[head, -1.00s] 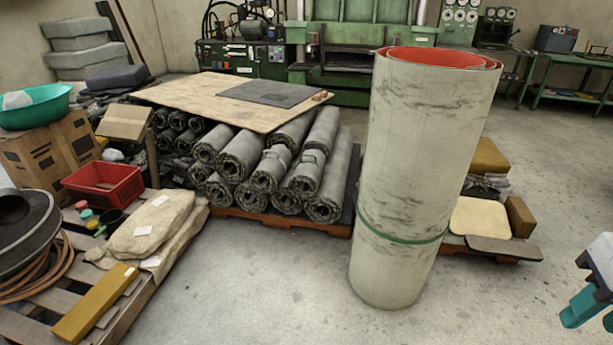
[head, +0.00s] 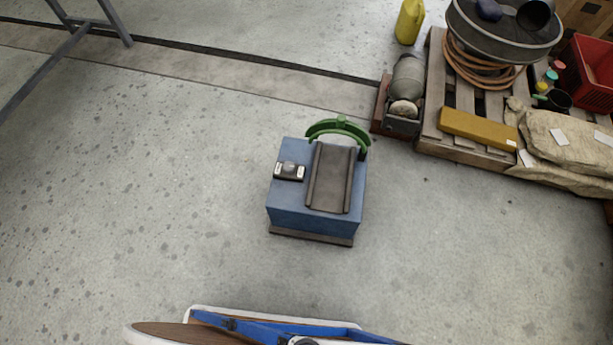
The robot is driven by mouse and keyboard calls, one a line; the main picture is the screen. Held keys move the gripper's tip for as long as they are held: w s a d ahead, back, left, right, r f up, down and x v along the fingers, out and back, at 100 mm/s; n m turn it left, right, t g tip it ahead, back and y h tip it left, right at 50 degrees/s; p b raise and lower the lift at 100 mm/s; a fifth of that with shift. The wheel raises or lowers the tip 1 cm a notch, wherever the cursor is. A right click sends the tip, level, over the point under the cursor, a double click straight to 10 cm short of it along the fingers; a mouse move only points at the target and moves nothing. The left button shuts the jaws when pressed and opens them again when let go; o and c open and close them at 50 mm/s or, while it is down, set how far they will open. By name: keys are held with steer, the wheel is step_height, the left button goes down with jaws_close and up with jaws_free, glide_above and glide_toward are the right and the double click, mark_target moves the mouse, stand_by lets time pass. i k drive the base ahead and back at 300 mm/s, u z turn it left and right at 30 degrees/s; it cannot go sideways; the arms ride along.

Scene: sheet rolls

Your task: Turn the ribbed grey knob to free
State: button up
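A blue box-shaped unit (head: 315,212) stands on the concrete floor near the middle of the head view. A small dark control plate with a grey knob (head: 289,168) sits on the left of its top, with a pale label on each side of the knob. The ribs and the knob's exact setting are too small to make out. A dark channel-shaped cradle (head: 331,179) lies on the right of the top, and a green curved arm (head: 338,128) arches at its back end. My gripper is not in view, and nothing touches the knob.
A wooden pallet (head: 455,146) with sacks, a hose coil and a yellow bar (head: 478,129) stands at the upper right. A grey cylinder (head: 408,78) lies beside it, near a yellow jug (head: 410,21). Metal legs (head: 62,50) stand upper left. Floor left of the unit is clear.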

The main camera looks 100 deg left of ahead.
mark_target(289, 167)
steer(key=u, duration=2.6)
